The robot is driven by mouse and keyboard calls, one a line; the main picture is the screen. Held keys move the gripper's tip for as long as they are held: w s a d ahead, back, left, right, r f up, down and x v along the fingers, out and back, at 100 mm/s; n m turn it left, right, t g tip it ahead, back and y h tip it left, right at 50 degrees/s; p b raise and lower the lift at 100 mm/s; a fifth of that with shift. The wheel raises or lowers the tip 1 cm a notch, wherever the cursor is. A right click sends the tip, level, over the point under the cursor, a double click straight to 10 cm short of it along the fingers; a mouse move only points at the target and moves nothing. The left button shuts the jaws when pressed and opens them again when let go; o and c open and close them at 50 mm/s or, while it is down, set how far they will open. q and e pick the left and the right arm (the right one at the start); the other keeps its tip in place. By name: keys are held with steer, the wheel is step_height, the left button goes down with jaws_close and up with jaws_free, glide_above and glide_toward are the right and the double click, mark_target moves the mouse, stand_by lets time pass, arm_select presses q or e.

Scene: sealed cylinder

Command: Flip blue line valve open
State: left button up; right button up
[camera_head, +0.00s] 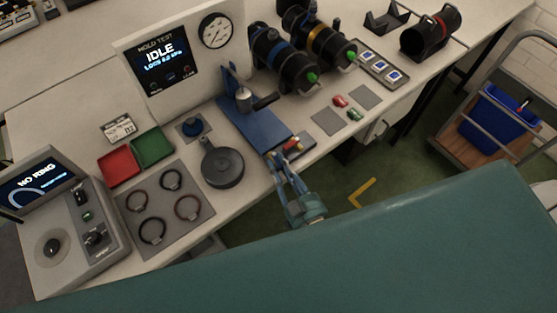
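A black cylinder with a blue band (268,37) lies tilted at the back of the bench, with a green tip (312,77) and a small pale metal part at its front end. I cannot tell which small part is the blue line valve. My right gripper (280,160) is at the bench's front edge, in front of the blue press base, well apart from the cylinders. Its fingers look spread with nothing between them. A small red and yellow piece (292,146) lies near its fingertips. My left gripper is out of view.
Red and green clips (348,107) lie near grey pads at right. A round dark pan (222,167), a ring mat (185,232) and red and green trays (118,166) fill the left.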

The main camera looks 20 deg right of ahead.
steer(key=shift+w, duration=0.4)
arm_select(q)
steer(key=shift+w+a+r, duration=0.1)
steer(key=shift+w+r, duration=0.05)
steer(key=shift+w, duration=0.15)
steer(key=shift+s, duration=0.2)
arm_select(e)
steer(key=shift+c, duration=0.6)
jaws_close()
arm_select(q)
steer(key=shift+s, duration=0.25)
arm_select(e)
steer(key=shift+d+n+y, duration=0.1)
steer(key=shift+n+y, duration=0.3)
steer(key=shift+y, duration=0.2)
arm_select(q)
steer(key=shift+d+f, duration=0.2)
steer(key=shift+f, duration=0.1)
arm_select(e)
steer(key=shift+w+d+n+g+y, duration=0.1)
steer(key=shift+n+g+y, duration=0.15)
steer(key=shift+n+y, duration=0.25)
steer(key=shift+w+d+n+g+y, duration=0.1)
steer(key=shift+n+g+y, duration=0.2)
steer(key=shift+y, duration=0.4)
steer(key=shift+s+r, duration=0.1)
